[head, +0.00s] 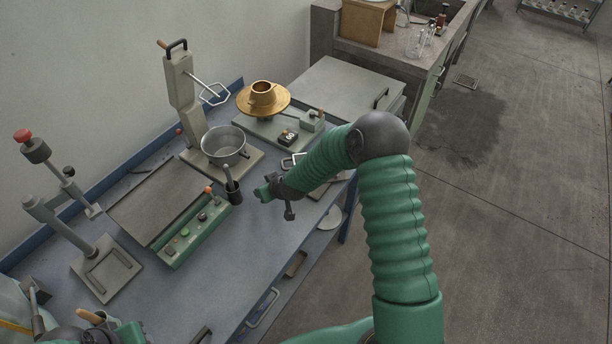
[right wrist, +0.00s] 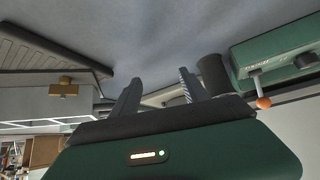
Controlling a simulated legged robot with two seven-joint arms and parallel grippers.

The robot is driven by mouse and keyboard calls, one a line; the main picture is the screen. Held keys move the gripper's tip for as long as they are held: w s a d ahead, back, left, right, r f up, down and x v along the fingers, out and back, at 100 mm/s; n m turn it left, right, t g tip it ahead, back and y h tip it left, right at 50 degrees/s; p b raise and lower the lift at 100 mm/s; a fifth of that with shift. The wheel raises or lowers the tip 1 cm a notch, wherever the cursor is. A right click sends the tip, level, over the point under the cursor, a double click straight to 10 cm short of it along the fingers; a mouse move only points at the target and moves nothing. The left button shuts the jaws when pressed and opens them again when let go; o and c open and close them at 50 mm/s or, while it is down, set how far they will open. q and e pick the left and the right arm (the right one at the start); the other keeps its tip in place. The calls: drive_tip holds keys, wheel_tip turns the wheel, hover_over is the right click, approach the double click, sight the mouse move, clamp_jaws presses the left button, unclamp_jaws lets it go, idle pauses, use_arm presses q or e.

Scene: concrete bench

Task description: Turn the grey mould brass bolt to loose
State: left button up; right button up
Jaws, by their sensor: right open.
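My right gripper (head: 266,192) is over the front of the bench, right of the green control box. In the right wrist view its two fingers (right wrist: 159,88) stand apart with nothing between them. A small brass piece (right wrist: 63,87) shows against a light grey block at the left of that view, well beyond the fingers; I cannot tell whether it is the mould's bolt. In the head view a grey plate with metal fittings (head: 334,178) is partly hidden behind my right arm; I cannot tell whether it is the mould. My left gripper (head: 100,333) is partly cut off at the lower left.
The green control box (head: 190,235) has an orange-tipped lever, with a dark cup (head: 233,190) beside it. Behind stand a metal pot (head: 224,146), a brass flanged piece (head: 264,99), a tall grey press (head: 182,95) and a grey slab (head: 345,88). The bench front is fairly clear.

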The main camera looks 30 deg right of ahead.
drive_tip(key=s+m+h, duration=0.1)
drive_tip(key=s, duration=0.1)
drive_tip(key=s+m+h, duration=0.1)
drive_tip(key=s, duration=0.2)
drive_tip(key=s+m+t+h, duration=0.1)
drive_tip(key=s, duration=0.2)
drive_tip(key=shift+s+d+f+m+p, duration=0.1)
drive_tip(key=shift+d+m+p, duration=0.1)
drive_tip(key=shift+m+p, duration=0.15)
drive_tip(key=s+d+r+m+t+h, duration=0.2)
drive_tip(key=s+d+r+m+h, duration=0.15)
drive_tip(key=s+r, duration=0.45)
drive_tip(key=shift+n, duration=0.4)
drive_tip(key=x, duration=1.6)
drive_tip(key=shift+d+f, duration=0.35)
drive_tip(key=shift+s, duration=0.1)
clamp_jaws()
